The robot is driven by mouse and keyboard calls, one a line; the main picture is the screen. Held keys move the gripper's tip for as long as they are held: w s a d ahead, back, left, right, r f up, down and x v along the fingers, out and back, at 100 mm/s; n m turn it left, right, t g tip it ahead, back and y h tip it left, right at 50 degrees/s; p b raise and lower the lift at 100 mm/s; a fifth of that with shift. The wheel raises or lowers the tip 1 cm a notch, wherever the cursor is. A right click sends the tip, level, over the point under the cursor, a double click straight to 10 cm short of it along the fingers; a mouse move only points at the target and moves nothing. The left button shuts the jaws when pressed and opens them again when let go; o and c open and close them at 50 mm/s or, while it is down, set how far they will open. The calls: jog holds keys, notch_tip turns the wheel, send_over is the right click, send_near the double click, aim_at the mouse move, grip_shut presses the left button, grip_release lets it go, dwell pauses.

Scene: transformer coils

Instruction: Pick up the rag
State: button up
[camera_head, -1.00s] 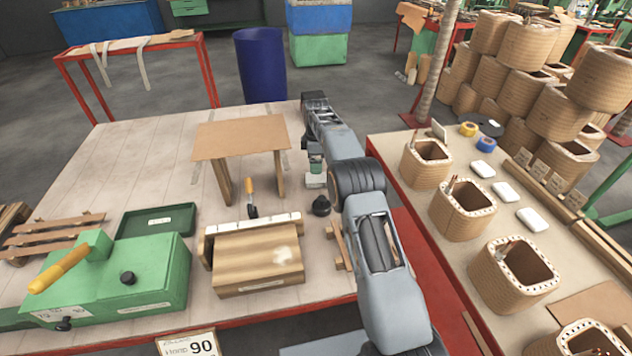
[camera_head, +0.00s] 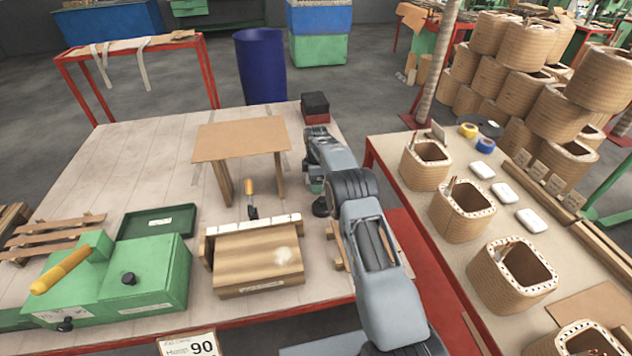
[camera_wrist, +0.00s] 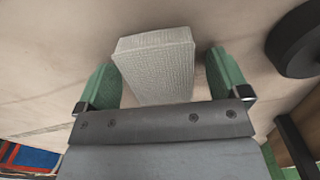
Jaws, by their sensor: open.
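The rag (camera_wrist: 155,72) appears in the wrist view as a pale grey, woven, folded block on the light tabletop. My gripper (camera_wrist: 160,62) is open, with one green finger to the left of the rag and one to its right. Gaps show between the rag and both fingers. The rag's near end is hidden behind the gripper's front plate. In the head view my gripper (camera_head: 316,188) is low over the right part of the table, and my arm hides the rag.
A black round knob (camera_head: 320,207) stands close to my gripper and also shows in the wrist view (camera_wrist: 298,42). A small brown stand (camera_head: 240,142) and a wooden box (camera_head: 258,262) are to the left. A black-and-red box (camera_head: 316,106) stands at the table's far edge.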

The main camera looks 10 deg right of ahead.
jog(key=shift+c, duration=0.2)
jog(key=c, duration=0.9)
jog(key=shift+c, duration=0.2)
notch_tip(320, 180, up, 10)
jog(key=shift+r, duration=0.1)
